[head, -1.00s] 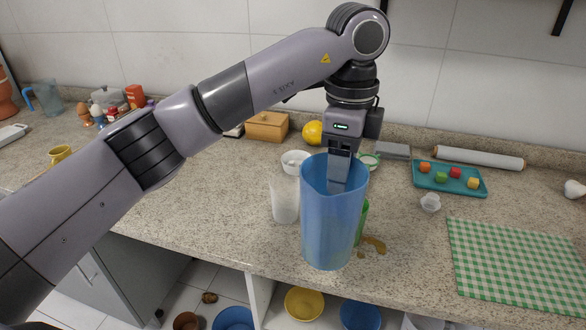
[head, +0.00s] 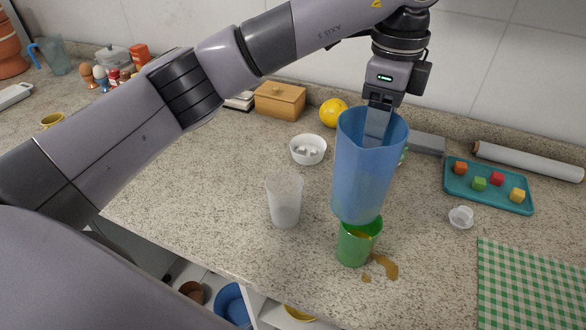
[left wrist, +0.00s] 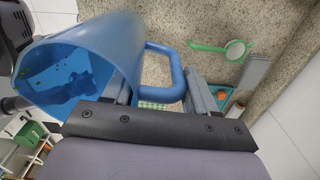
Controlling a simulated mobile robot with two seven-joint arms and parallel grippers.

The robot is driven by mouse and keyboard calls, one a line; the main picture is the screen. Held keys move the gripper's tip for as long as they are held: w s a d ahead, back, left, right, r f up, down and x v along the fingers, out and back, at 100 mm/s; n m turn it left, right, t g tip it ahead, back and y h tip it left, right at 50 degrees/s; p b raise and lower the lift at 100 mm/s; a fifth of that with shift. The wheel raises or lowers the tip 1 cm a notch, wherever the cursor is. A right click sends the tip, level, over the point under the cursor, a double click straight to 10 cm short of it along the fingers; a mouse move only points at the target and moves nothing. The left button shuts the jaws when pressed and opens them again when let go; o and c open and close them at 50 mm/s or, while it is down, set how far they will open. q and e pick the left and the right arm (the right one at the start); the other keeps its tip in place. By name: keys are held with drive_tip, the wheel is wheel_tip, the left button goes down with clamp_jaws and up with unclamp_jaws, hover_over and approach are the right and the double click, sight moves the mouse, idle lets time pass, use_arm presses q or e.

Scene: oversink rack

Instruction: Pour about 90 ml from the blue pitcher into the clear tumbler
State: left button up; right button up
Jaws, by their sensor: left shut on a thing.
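The blue pitcher (head: 362,175) is held up by my left gripper (head: 378,125), which is shut on it near the rim and handle side. It is slightly tilted in the head view. In the left wrist view the pitcher (left wrist: 110,45) shows its open mouth at the left and its handle (left wrist: 172,75) between the fingers (left wrist: 160,92). The clear tumbler (head: 285,200) stands upright on the counter, left of the pitcher and apart from it. Its contents are hard to tell. My right gripper is out of view.
A green cup (head: 355,246) with brownish liquid stands just below the pitcher, beside a brown spill (head: 388,266). A white bowl (head: 308,149), a teal tray (head: 489,200) with colored cubes, a small clear cup (head: 461,217) and a green checked cloth (head: 530,290) lie around. The counter's front edge is close.

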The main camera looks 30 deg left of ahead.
use_arm(q)
drive_tip(key=shift+w, duration=0.3)
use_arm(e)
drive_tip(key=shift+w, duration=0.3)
use_arm(q)
drive_tip(key=shift+s+r, duration=0.1)
drive_tip(key=shift+a, duration=0.1)
drive_tip(key=a+f+h+b, duration=0.4)
drive_tip(key=a+h, duration=0.3)
drive_tip(key=h, duration=0.7)
drive_tip(key=shift+f+h, duration=0.3)
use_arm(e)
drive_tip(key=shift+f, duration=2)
